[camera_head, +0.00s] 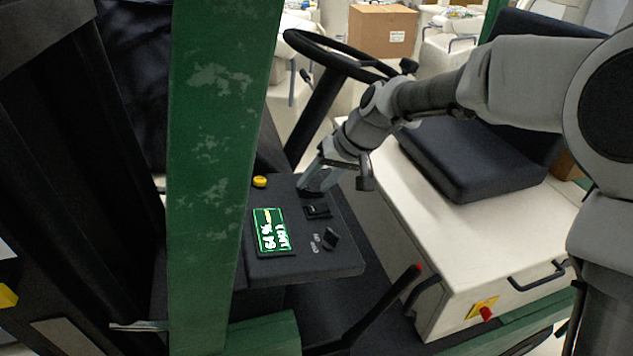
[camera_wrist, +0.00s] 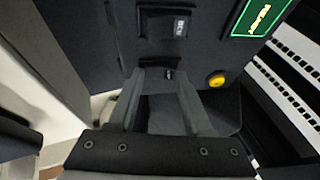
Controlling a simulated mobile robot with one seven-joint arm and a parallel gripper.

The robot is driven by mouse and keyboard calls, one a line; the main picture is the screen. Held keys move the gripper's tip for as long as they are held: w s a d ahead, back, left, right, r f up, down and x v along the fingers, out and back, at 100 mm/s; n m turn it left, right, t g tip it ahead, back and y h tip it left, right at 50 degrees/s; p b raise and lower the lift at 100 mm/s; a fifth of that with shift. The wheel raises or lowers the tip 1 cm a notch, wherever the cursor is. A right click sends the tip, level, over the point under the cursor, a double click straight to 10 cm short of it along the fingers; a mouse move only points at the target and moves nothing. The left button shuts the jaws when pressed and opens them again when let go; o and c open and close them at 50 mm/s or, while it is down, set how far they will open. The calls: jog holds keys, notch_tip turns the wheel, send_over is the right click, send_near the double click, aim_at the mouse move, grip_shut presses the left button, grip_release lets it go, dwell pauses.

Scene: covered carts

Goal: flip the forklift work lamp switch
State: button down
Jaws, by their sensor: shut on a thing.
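A dark control console (camera_head: 300,262) on the forklift carries a row of small black switches. My gripper (camera_head: 313,190) reaches down onto the far end of this row. In the wrist view its two fingers (camera_wrist: 160,76) straddle a black rocker switch (camera_wrist: 160,85) and are shut on it. A small pale mark beside this switch is too small to read. The head view hides most of this switch behind the fingers. A second black rocker switch (camera_head: 317,211) sits just nearer on the console; the wrist view also shows it (camera_wrist: 160,24) with a white label.
A green lit display (camera_head: 270,231), a yellow button (camera_head: 260,181) and a black knob (camera_head: 330,238) share the console. A green post (camera_head: 215,150) stands to its left. The steering wheel (camera_head: 320,52) and black seat (camera_head: 475,155) are behind and right. A red-tipped lever (camera_head: 415,270) rises in front.

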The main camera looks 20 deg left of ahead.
jog(key=c, duration=0.6)
grip_release()
jog(key=shift+d+r, duration=0.1)
jog(key=b+v, duration=0.1)
jog(key=v, duration=1.6)
jog(key=shift+r, duration=0.15)
